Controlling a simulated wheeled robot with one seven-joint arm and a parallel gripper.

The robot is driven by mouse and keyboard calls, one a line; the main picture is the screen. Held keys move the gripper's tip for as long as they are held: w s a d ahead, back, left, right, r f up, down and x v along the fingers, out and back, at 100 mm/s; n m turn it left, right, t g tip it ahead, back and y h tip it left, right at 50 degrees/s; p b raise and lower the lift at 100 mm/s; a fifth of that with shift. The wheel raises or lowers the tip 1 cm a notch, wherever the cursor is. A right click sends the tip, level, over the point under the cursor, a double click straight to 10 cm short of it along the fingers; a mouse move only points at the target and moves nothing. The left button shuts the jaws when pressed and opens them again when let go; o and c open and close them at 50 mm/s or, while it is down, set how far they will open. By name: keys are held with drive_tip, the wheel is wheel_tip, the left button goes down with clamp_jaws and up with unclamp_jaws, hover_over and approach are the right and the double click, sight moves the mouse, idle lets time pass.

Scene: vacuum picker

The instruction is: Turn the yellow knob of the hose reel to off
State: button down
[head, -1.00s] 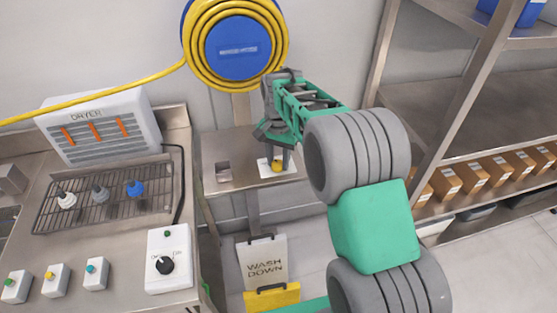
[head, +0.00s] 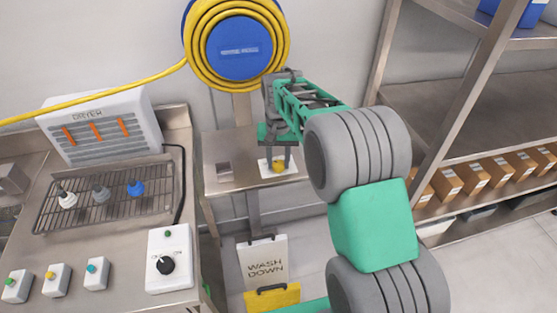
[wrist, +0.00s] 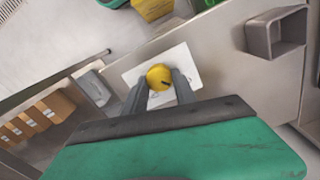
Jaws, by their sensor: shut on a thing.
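The yellow knob (head: 278,167) sits on a white plate (head: 289,171) on a small steel stand below the hose reel (head: 239,48). In the wrist view the round knob (wrist: 159,77) has a dark pointer mark near its edge, and the white plate (wrist: 188,55) shows around it. My gripper (head: 279,157) is over the knob, pointing down. Its fingers (wrist: 161,87) are shut on the knob, one on each side. Any lettering on the plate is too small to read.
A grey open box (wrist: 268,36) is fixed on the same stand (head: 240,143). A bench on the left carries a dryer (head: 101,126), a rack (head: 105,195) and a black-knob switch box (head: 168,259). Steel shelving (head: 460,110) stands right. A wash-down sign (head: 264,262) stands below.

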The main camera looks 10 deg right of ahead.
sight(279, 163)
drive_tip(key=c, duration=1)
unclamp_jaws()
wheel_tip(279, 163, up, 8)
drive_tip(key=shift+f+b, duration=0.1)
drive_tip(key=shift+b, duration=0.35)
